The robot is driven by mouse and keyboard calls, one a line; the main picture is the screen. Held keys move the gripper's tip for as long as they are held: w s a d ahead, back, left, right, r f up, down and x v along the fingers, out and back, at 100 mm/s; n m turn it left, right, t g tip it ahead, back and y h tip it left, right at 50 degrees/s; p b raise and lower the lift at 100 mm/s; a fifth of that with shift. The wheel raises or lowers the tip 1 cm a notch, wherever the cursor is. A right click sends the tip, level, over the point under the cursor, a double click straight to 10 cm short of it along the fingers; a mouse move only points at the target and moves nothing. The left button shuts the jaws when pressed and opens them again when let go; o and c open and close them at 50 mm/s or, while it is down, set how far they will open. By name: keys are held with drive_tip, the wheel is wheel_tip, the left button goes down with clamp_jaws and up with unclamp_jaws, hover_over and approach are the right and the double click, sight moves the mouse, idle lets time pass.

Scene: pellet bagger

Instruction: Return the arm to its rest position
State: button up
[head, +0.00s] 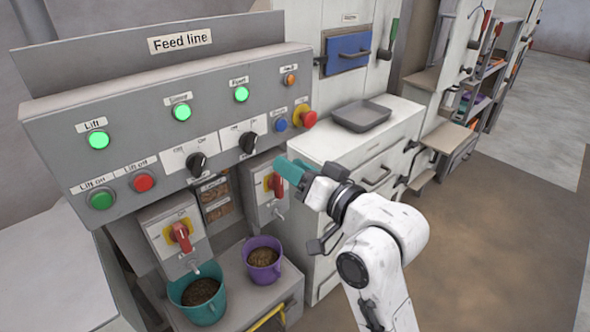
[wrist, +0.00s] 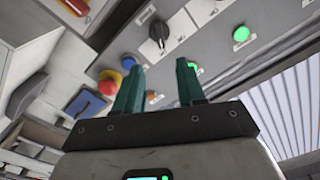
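My white arm (head: 382,240) reaches up from the bottom right in the head view. My gripper (head: 284,168) has teal fingers and is in front of the feed line panel (head: 225,110), near its right end and close to a red rotary switch (head: 277,185). In the wrist view the two teal fingers of my gripper (wrist: 162,88) stand apart with a clear gap and nothing between them. Whether the fingers touch anything cannot be told.
A teal mug (head: 187,296) and a purple mug (head: 280,266), both with brown pellets, stand below the panel. A white cabinet (head: 340,150) with a grey tray (head: 361,116) stands right of the panel. Open brown floor (head: 490,235) lies to the right.

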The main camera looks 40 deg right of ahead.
idle(0.5)
drive_tip(key=s+a+f+n+g, duration=0.15)
drive_tip(key=s+f+g, duration=0.25)
drive_tip(key=f, duration=0.6)
drive_tip(key=s+a+f+n+g, duration=0.1)
drive_tip(key=s+a+f+g, duration=0.2)
drive_tip(key=f, duration=0.6)
drive_tip(key=s+f+n+g, duration=0.1)
drive_tip(key=s+f+g, duration=0.4)
drive_tip(key=s, duration=0.5)
drive_tip(key=s+f+n+g, duration=0.2)
drive_tip(key=s+f+g, duration=0.3)
drive_tip(key=s+f, duration=0.4)
drive_tip(key=shift+s, duration=0.45)
drive_tip(key=shift+o, duration=0.2)
drive_tip(key=shift+f, duration=0.1)
